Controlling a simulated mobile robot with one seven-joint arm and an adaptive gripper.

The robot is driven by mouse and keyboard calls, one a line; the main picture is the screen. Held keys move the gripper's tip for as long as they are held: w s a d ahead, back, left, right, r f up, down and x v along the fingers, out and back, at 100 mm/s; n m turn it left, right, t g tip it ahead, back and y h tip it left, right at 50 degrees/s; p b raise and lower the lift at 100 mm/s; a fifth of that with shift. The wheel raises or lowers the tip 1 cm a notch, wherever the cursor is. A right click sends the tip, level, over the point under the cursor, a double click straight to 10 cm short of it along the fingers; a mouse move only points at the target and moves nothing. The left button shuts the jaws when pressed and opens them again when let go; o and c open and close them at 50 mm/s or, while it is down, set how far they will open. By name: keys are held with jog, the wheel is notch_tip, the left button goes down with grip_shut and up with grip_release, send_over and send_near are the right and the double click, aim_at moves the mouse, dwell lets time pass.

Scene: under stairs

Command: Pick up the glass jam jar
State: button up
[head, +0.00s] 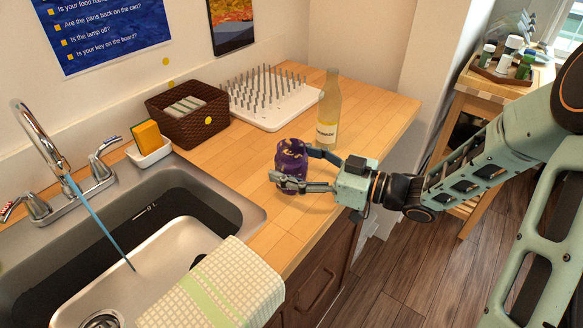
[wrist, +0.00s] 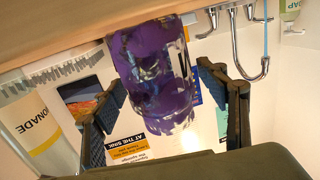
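The glass jam jar (head: 289,160) is dark purple with yellowish patches and stands on the wooden counter, near its front edge. It also shows in the wrist view (wrist: 152,72), purple and see-through, between the fingers. My gripper (head: 294,168) reaches in from the right, low over the counter, with one finger on each side of the jar.
A lemonade bottle (head: 329,112) stands close behind the jar and my gripper. A white peg drying rack (head: 272,118) and a brown basket (head: 183,128) are further back. The sink (head: 150,250) and a checked towel (head: 222,290) lie to the left. Bare counter (head: 235,165) lies left of the jar.

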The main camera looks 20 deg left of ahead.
aim_at(304, 153)
jog(key=c, duration=1.1)
jog(key=shift+c, duration=0.2)
jog(key=shift+r+p, duration=0.8)
notch_tip(304, 153, up, 2)
jog(key=shift+r+p, duration=0.1)
jog(key=shift+p, duration=0.95)
jog(key=s+d+r+p, duration=0.6)
jog(key=s+r+p, duration=0.3)
jog(key=p, duration=0.3)
jog(key=shift+s, duration=0.85)
jog(key=shift+r+p, duration=0.15)
jog(key=shift+p, duration=0.6)
